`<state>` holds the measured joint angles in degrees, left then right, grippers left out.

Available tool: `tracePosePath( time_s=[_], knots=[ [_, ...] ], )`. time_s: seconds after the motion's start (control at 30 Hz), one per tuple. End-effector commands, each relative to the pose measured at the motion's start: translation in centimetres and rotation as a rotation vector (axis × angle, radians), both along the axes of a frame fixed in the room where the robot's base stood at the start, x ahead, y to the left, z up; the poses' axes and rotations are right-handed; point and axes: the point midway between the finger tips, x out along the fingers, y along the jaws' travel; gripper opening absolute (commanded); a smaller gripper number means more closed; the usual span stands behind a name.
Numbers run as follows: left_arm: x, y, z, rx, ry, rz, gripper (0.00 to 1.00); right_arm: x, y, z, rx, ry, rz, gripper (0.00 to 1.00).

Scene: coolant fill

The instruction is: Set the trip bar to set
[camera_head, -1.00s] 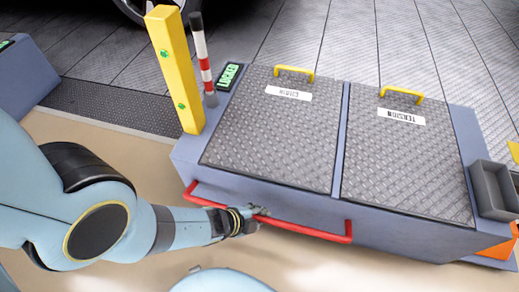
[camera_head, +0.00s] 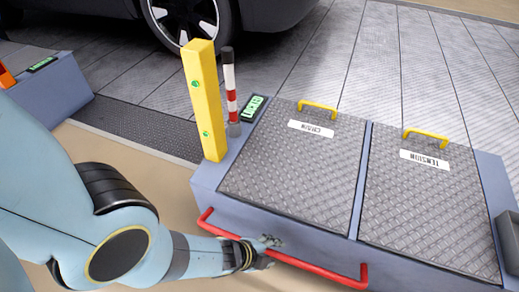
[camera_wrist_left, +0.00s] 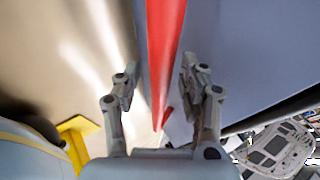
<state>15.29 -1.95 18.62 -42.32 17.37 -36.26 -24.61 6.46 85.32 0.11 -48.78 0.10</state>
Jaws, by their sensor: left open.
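The trip bar, a red bar (camera_head: 318,270), runs along the front face of the blue-grey box (camera_head: 208,184), bent in at both ends. My left gripper (camera_head: 268,242) is at the bar, left of its middle. In the left wrist view the red bar (camera_wrist_left: 163,45) passes between the fingers of my open left gripper (camera_wrist_left: 160,75), with gaps visible at both sides. I cannot tell whether a finger touches it. A small green display (camera_head: 253,107) is on the box top; its text is too small to read surely. My right gripper is not in view.
Two plate lids, marked chain (camera_head: 290,165) and tension (camera_head: 430,205), have yellow handles. A yellow post (camera_head: 204,100) and a red-white striped post (camera_head: 231,95) stand at the box's left end. A car wheel (camera_head: 185,18) is behind. Tan floor lies in front.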

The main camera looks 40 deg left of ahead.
Motion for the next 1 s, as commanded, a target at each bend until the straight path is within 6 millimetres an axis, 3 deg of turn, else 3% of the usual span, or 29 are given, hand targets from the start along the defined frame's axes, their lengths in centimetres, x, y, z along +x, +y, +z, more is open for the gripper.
tracePosePath(
  time_s=[0.5,0.8,1.0],
  knots=[
    [-1.0,0.3,0.9,0.002,0.0,-0.003,0.42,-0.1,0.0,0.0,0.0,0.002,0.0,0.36],
    [-8.4,3.2,0.8,0.001,0.008,0.0,0.42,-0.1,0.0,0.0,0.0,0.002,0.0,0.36],
    [-11.2,4.3,0.8,0.001,0.004,-0.001,0.42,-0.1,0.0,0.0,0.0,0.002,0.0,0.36]
  ],
)
